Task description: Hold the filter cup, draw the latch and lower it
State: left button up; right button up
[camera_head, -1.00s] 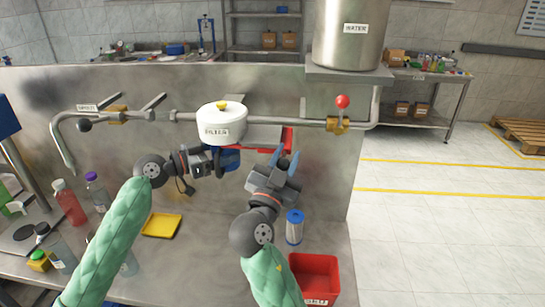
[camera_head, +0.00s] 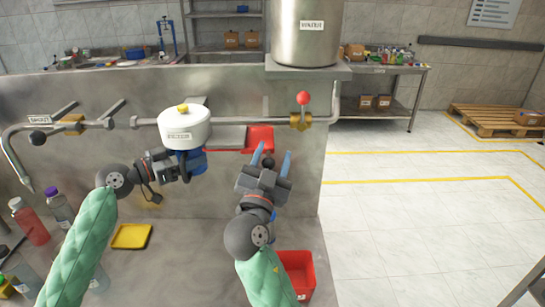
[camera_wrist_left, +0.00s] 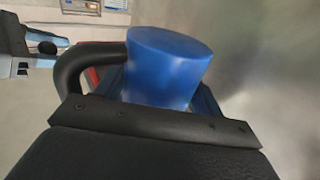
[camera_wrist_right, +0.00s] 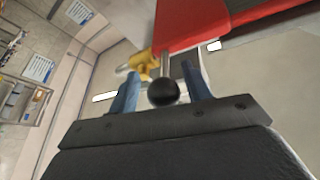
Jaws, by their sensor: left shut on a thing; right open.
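The white filter head (camera_head: 184,128) sits on the pipe along the steel panel. The blue filter cup (camera_head: 193,163) hangs below it, and it fills the middle of the left wrist view (camera_wrist_left: 168,62). My left gripper (camera_head: 181,166) is shut on the cup, partly hiding it. My right gripper (camera_head: 271,158) is open in front of the red part (camera_head: 258,139), to the right of the cup. In the right wrist view a black ball knob on a grey rod (camera_wrist_right: 163,92), which looks like the latch handle, shows between the open fingers (camera_wrist_right: 160,72); whether they touch it cannot be told.
A brass valve with a red knob (camera_head: 301,120) is on the pipe to the right. The steel water tank (camera_head: 305,30) stands above. A yellow tray (camera_head: 131,236), bottles (camera_head: 30,222) and a red bin (camera_head: 299,272) are below. Open floor lies to the right.

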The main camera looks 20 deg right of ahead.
jog(key=v, duration=1.2)
pick_arm(q)
jog(key=shift+r, duration=0.1)
pick_arm(e)
jog(key=shift+f, duration=0.1)
pick_arm(q)
jog(key=shift+f+b, duration=2.55)
jog(key=shift+b, duration=0.2)
pick_arm(e)
jog(key=shift+f, duration=2.65)
pick_arm(q)
jog(key=shift+s, duration=0.1)
pick_arm(e)
jog(key=shift+d, duration=0.1)
pick_arm(q)
jog(key=s+a+f+b, duration=0.1)
jog(key=s+a+b, duration=0.1)
jog(key=s, duration=0.7)
jog(key=shift+s+a, duration=0.2)
jog(key=shift+a, duration=0.4)
pick_arm(e)
jog(key=shift+f, duration=1.15)
